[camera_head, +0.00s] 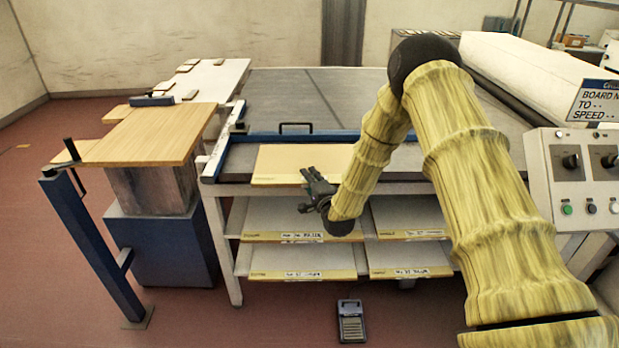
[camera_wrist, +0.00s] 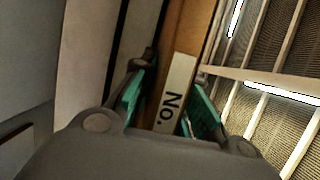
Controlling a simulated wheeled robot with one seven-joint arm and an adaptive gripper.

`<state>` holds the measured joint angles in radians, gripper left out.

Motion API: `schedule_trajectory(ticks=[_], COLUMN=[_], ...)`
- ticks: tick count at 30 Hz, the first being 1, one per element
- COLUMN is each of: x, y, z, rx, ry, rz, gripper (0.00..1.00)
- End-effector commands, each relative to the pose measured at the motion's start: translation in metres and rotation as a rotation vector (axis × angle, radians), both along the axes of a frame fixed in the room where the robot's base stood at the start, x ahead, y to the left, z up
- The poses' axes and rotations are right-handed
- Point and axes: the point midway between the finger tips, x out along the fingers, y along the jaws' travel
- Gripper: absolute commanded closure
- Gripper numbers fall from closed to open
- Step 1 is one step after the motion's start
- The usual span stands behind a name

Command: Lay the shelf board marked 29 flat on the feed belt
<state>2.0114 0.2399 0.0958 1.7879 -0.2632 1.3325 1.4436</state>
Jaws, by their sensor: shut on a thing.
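The grey feed belt (camera_head: 330,95) is flat and bare behind a blue front rail (camera_head: 335,137).
Several labelled boards lie in the lower tiers, such as one at lower left (camera_head: 300,274) and one at lower right (camera_head: 405,271). A wooden-topped stand (camera_head: 150,133) is at left. A control box (camera_head: 580,180) is at right. A pedal (camera_head: 351,322) lies on the floor.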

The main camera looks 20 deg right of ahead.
Motion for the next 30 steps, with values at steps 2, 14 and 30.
schedule_trajectory(ticks=[2,14,30], x=[0.001,0.000,-0.054], y=[0.000,0.000,-0.005], z=[0.000,-0.001,-0.004], rx=[0.000,0.000,0.003], ry=[-0.003,-0.001,0.003], rz=[0.000,0.000,-0.001], gripper=[1.00,0.59,0.59])
